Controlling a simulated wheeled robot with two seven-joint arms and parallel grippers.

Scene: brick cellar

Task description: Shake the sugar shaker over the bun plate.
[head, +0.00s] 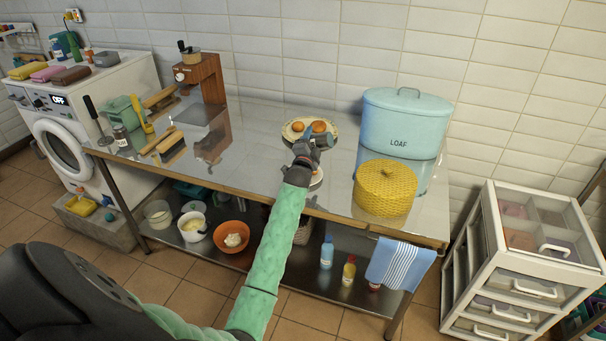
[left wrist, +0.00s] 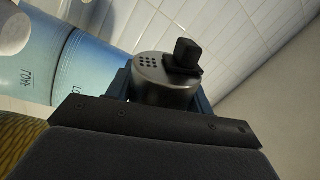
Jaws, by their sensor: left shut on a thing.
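The bun plate (head: 291,136) is a pale plate with a few brown buns (head: 319,126), on the metal table near the back wall. My left gripper (head: 312,141) is at the plate's near side in the head view and overlaps it there. The gripper is shut on the sugar shaker (left wrist: 163,82), a grey metal cylinder with a perforated top and a black knob, seen close up in the left wrist view. In the head view the shaker is small and hard to tell from the fingers. How high it is above the plate is unclear. My right gripper is out of view.
A blue LOAF bin (head: 403,125) and a yellow woven basket (head: 385,188) stand right of the plate. A small plate (head: 317,178) is partly behind my left arm. A wooden coffee machine (head: 202,77) stands at the back left. The table's middle left is fairly clear.

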